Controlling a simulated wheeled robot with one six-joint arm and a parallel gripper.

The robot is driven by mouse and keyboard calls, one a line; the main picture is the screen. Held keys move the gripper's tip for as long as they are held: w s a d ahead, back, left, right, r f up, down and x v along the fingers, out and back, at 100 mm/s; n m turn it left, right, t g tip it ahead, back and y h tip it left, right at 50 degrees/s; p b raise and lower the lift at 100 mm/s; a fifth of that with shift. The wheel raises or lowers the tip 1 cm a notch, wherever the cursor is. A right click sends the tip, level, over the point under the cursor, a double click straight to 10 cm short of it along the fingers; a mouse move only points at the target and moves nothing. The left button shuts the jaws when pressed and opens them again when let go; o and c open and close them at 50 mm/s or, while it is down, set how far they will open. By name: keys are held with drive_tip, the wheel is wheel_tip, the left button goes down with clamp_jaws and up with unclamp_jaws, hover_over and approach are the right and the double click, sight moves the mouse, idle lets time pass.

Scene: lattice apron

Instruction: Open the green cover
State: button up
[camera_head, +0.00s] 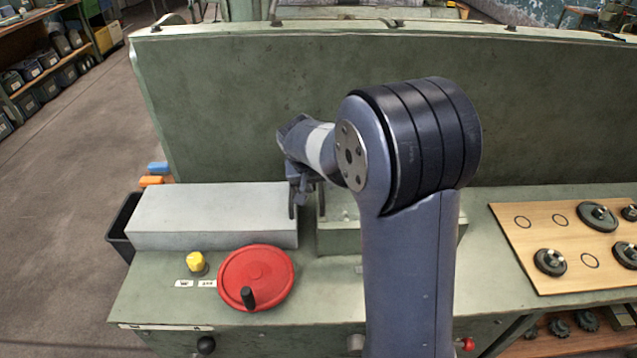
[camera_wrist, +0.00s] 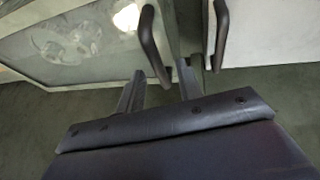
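The green cover (camera_head: 338,238) is a low box lid on the bench, partly hidden behind my arm in the head view. In the wrist view the green cover (camera_wrist: 115,58) has a clear window with round parts behind it. Its dark bar handle (camera_wrist: 152,48) stands at its edge. My gripper (camera_head: 306,192) is above the gap between the green cover and the grey cover (camera_head: 210,218). In the wrist view my gripper (camera_wrist: 161,72) is open, with the near end of the green cover's handle between its fingertips. I cannot tell whether they touch.
The grey cover's own dark handle (camera_wrist: 221,35) is close beside my right finger. A tall green panel (camera_head: 240,90) rises behind. A red handwheel (camera_head: 257,278) and a yellow knob (camera_head: 196,263) are in front. A wooden board (camera_head: 555,235) with round parts lies right.

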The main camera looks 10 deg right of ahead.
drive_tip(key=shift+d+f, duration=0.1)
drive_tip(key=shift+f, duration=0.15)
drive_tip(key=shift+c, duration=0.5)
clamp_jaws()
